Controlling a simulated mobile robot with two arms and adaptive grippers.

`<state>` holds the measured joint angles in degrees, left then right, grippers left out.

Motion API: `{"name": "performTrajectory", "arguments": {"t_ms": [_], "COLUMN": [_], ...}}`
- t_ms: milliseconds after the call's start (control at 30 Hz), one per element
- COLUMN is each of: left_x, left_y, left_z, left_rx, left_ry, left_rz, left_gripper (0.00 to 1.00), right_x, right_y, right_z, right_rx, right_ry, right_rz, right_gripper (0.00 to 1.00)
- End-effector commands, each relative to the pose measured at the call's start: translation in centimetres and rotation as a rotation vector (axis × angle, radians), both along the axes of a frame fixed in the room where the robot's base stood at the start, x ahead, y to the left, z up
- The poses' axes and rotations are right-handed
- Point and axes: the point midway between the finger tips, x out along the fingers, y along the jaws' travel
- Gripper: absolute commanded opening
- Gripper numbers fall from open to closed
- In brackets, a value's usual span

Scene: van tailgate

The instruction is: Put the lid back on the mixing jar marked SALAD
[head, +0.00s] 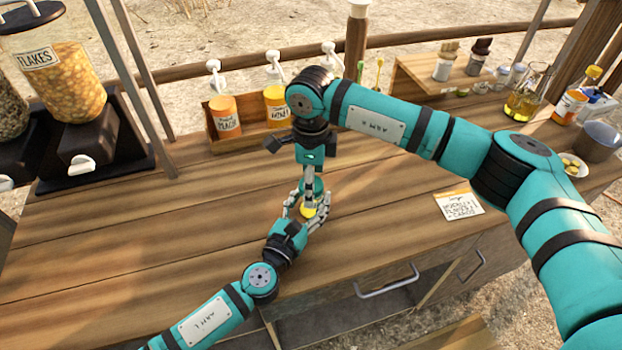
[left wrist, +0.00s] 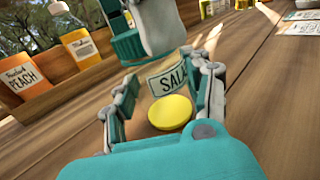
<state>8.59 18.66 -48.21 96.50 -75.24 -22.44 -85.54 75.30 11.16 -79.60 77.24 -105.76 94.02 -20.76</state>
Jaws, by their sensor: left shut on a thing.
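The clear mixing jar (left wrist: 172,78) marked SALAD has something yellow in it and stands at mid-counter. My left gripper (head: 308,208) is shut around it; in the left wrist view its fingers sit on either side of the jar. My right gripper (head: 311,172) points straight down from above, its fingers close together. A ridged teal piece, seemingly the lid (left wrist: 128,46), is at its fingertips; the lid also shows in the head view (head: 313,187). It is above the jar. The fingers hide part of it, and I cannot tell whether it touches the rim.
A wooden rack with peach (head: 225,116) and honey (head: 276,104) pump bottles stands behind. Flakes dispensers (head: 70,90) are at the left. A card (head: 459,201) lies to the right. An oil jug (head: 527,95) and shakers stand at the back right. The counter left of the jar is clear.

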Motion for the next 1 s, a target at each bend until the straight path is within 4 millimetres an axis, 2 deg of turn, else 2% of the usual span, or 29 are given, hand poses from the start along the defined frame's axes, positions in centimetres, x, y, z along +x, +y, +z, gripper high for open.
{"name": "performTrajectory", "arguments": {"t_ms": [167, 400, 600, 767, 1000], "left_x": [0.0, 0.0, 0.0, 0.0, 0.0], "left_y": [0.0, 0.0, 0.0, 0.0, 0.0], "left_z": [0.0, 0.0, 0.0, 0.0, 0.0], "left_rx": [-0.001, 0.000, 0.000, 0.000, -0.001], "left_ry": [0.000, 0.001, 0.001, 0.001, 0.000], "left_rz": [0.000, 0.000, 0.000, 0.000, 0.000], "left_gripper": [0.00, 0.00, 0.00, 0.00, 0.00], "right_x": [0.1, 0.1, 0.1, 0.1, 0.0], "right_y": [0.0, 0.0, 0.0, 0.0, 0.0], "right_z": [2.4, 7.6, 10.7, 11.7, 11.8], "right_rx": [0.002, 0.001, 0.002, 0.000, 0.001], "right_ry": [-0.005, -0.004, -0.003, -0.001, 0.000], "right_rz": [0.000, 0.000, -0.001, 0.000, 0.000], "right_gripper": [0.74, 0.74, 0.74, 0.74, 0.74]}}
